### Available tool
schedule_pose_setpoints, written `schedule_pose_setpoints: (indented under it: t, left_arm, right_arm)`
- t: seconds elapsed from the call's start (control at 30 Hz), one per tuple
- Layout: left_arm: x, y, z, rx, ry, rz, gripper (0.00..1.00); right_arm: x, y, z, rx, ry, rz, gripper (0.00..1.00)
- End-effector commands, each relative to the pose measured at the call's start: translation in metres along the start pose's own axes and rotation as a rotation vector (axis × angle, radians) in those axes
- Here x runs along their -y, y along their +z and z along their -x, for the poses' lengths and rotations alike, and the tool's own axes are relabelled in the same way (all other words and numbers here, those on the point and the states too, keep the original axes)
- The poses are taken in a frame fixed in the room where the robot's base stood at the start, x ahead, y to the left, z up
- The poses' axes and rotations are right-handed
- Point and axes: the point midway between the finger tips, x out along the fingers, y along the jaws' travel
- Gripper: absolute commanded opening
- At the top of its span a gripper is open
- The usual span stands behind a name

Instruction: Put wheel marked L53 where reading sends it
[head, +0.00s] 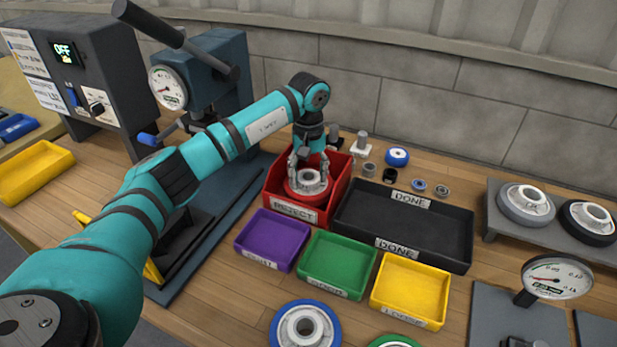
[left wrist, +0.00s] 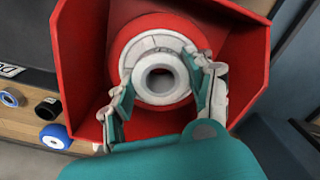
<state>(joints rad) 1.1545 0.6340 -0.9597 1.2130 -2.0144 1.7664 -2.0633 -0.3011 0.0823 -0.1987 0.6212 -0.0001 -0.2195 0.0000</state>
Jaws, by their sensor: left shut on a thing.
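A red wheel with a pale grey hub (head: 308,184) sits inside the red bin labelled REJECT (head: 296,212). It also shows in the left wrist view (left wrist: 160,78), flat with its hub facing the camera, low between the bin walls. My left gripper (head: 308,166) reaches down into the bin from above, and its fingers are shut on the wheel's hub. Whether the wheel rests on the bin floor I cannot tell. No L53 mark is readable on any wheel. My right gripper is not in view.
A black DONE tray (head: 449,226) stands right of the red bin. Purple (head: 272,236), green (head: 338,261) and yellow (head: 411,286) bins are in front. A press with a dial gauge (head: 168,88) stands left. A blue wheel (head: 305,325) lies at the front; grey and black wheels stand right.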

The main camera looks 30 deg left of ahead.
Motion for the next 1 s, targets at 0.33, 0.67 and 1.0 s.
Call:
schedule_pose_setpoints:
  t: [0.33,0.67,1.0]
  left_arm:
    - [-0.001,0.000,-0.013,-0.001,0.002,-0.001,0.04]
    - [0.000,0.000,-0.016,0.000,0.001,-0.001,0.78]
    - [-0.001,0.000,-0.010,-0.001,0.002,-0.001,0.78]
  right_arm:
    - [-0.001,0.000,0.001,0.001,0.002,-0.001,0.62]
    - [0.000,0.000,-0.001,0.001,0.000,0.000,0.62]
    - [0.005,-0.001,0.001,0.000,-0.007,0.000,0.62]
